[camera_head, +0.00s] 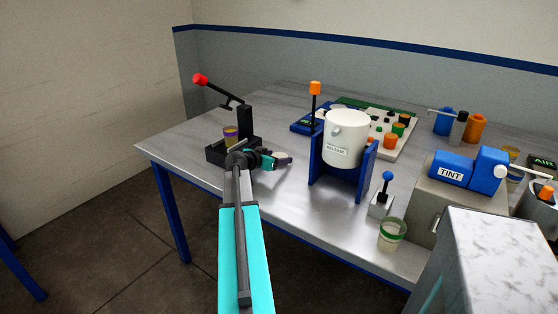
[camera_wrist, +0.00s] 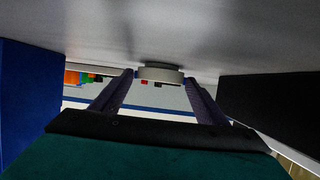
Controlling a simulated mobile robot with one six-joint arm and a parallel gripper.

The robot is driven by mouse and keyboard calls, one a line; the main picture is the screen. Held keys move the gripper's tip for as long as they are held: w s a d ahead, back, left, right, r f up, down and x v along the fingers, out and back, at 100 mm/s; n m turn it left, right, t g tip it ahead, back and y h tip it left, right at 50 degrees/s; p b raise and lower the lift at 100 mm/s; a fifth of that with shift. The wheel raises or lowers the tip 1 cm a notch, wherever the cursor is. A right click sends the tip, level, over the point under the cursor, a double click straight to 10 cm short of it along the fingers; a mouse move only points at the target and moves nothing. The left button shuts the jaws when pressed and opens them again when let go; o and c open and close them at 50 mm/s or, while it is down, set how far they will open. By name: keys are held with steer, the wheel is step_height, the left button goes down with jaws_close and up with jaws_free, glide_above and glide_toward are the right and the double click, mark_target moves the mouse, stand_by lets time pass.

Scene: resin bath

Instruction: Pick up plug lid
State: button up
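A flat grey disc, which looks like the plug lid (camera_wrist: 160,73), rests against the table surface in the wrist view, which looks upside down. My gripper (camera_wrist: 158,85) has its two dark fingers spread, one on each side of the disc, with narrow gaps at the tips. I cannot tell how far the disc reaches between the fingertips. In the head view my gripper (camera_head: 284,158) is low over the table, between the black press and the blue stand. The disc cannot be made out clearly there.
The black lever press (camera_head: 232,148) with a red knob is left of my gripper. The blue stand (camera_head: 317,160) holding the white RELEASE pot (camera_head: 346,135) is close on the right. A board (camera_head: 394,145) with coloured pieces lies behind. The grey table (camera_head: 170,150) has bare room at front left.

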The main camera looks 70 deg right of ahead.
steer(key=c, duration=0.8)
steer(key=shift+r, duration=0.1)
steer(key=shift+r+b, duration=0.4)
steer(key=shift+r, duration=1)
steer(key=shift+a+r, duration=0.1)
steer(key=shift+r, duration=0.2)
steer(key=s+a, duration=0.1)
steer(key=a, duration=0.2)
steer(key=s+a+b, duration=0.1)
steer(key=s+a, duration=0.1)
steer(key=a, duration=0.1)
steer(key=s+a+b, duration=0.1)
steer(key=s+a, duration=0.1)
steer(key=a, duration=0.1)
steer(key=shift+s+a+r, duration=0.2)
steer(key=shift+a+r, duration=0.1)
steer(key=shift+r, duration=0.1)
steer(key=shift+s+a+b, duration=0.3)
steer(key=shift+a+b, duration=0.15)
steer(key=shift+a, duration=0.1)
steer(key=shift+s+a+b, duration=0.25)
steer(key=shift+a+b, duration=0.15)
steer(key=shift+a, duration=0.1)
steer(key=shift+d+b, duration=0.1)
steer(key=shift+b, duration=0.5)
steer(key=shift+b, duration=0.35)
